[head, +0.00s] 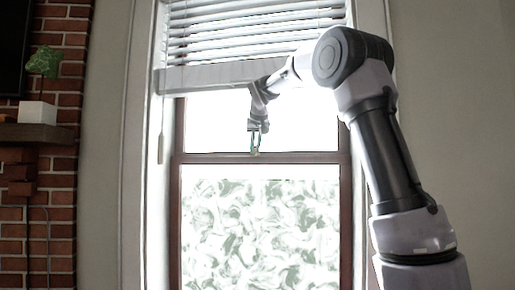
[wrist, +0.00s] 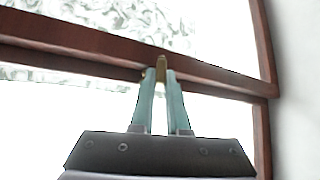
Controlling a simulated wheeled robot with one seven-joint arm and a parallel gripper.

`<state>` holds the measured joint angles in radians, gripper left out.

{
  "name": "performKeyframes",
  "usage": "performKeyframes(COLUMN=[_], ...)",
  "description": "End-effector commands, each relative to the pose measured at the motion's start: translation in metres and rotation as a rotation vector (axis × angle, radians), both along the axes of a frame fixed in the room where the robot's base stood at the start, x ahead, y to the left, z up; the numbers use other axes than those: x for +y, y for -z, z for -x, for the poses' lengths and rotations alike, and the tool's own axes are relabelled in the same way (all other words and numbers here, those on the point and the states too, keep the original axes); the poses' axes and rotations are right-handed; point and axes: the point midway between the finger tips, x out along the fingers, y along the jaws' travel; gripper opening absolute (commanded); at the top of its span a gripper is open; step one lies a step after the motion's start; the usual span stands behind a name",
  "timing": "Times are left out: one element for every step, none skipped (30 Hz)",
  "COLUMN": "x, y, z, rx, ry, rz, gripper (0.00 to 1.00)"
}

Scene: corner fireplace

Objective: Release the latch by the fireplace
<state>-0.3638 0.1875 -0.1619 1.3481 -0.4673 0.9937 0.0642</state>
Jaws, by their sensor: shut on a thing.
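The latch (wrist: 161,66) is a small brass-coloured piece on the window's dark red-brown middle rail (wrist: 215,80). In the wrist view my gripper (wrist: 160,82) has its two pale green fingers closed together on the latch, at the rail. In the head view my gripper (head: 256,150) points down at the same rail (head: 300,158), near its middle. The latch is too small to make out there. The fingers hide part of the latch, so I cannot tell its exact turn.
White blinds (head: 250,40) hang over the window's upper part, above my gripper. The lower pane (head: 262,225) is patterned. On the left, a brick fireplace wall (head: 60,215) carries a mantel (head: 38,133) with a potted plant (head: 40,75). Bare wall lies on the right.

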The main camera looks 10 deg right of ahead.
Motion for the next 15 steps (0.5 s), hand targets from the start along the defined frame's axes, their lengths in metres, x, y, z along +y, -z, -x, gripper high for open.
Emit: performKeyframes(x=[0.005,0.006,0.007,0.008,0.009,0.010,0.011,0.012,0.012,0.013,0.014,0.014,0.014,0.015,0.015], y=[0.000,0.000,0.000,0.000,0.000,0.000,0.000,0.000,0.000,0.000,0.000,0.000,0.000,0.000,0.000], z=[0.000,0.000,-0.001,-0.001,-0.001,-0.001,-0.002,-0.002,-0.002,-0.002,-0.003,-0.003,-0.003,-0.003,-0.003], rx=[0.000,0.000,-0.001,-0.001,-0.001,0.001,-0.001,-0.001,-0.001,0.000,0.000,0.000,0.000,-0.002,-0.001], ry=[0.033,0.057,0.088,0.112,0.133,0.162,0.181,0.201,0.225,0.243,0.257,0.278,0.291,0.302,0.317], rz=[0.002,0.002,0.002,0.001,0.001,0.001,0.001,0.000,0.000,0.001,0.000,-0.001,-0.001,-0.001,-0.002], gripper=[0.00,0.00,0.00,0.00,0.00,0.00,0.00,0.00,0.00,0.00,0.00,0.00,0.00,0.00,0.00])
